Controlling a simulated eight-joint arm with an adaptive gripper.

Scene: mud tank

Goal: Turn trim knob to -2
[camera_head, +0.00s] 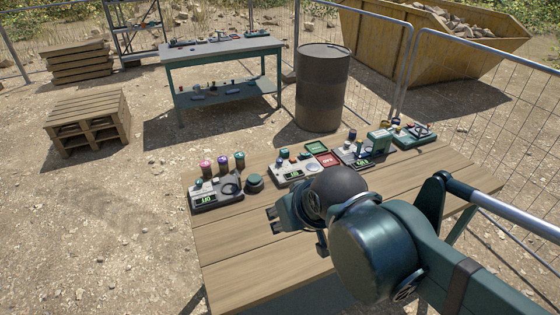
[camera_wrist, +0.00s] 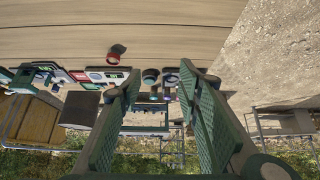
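Several small control consoles stand along the far side of a wooden table (camera_head: 255,275). The left console (camera_head: 228,200) is grey, with a lit green display and a dark round part. A dark round knob (camera_head: 254,181) stands just right of it. The middle console (camera_head: 283,182) also has a green display and small knobs. No trim label or scale is readable, so I cannot tell which knob is the trim knob. My gripper (camera_head: 294,230) is above the table, nearer than the consoles. In the wrist view my gripper (camera_wrist: 160,80) has its two green fingers apart, with nothing held.
Purple-, red- and teal-topped cylinders (camera_head: 222,164) stand behind the left console. Red (camera_head: 328,160) and green (camera_head: 316,147) panels lie by the middle console. More devices (camera_head: 412,135) stand at right. Beyond are a barrel (camera_head: 322,90) and workbench (camera_head: 220,50). The table's front left is clear.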

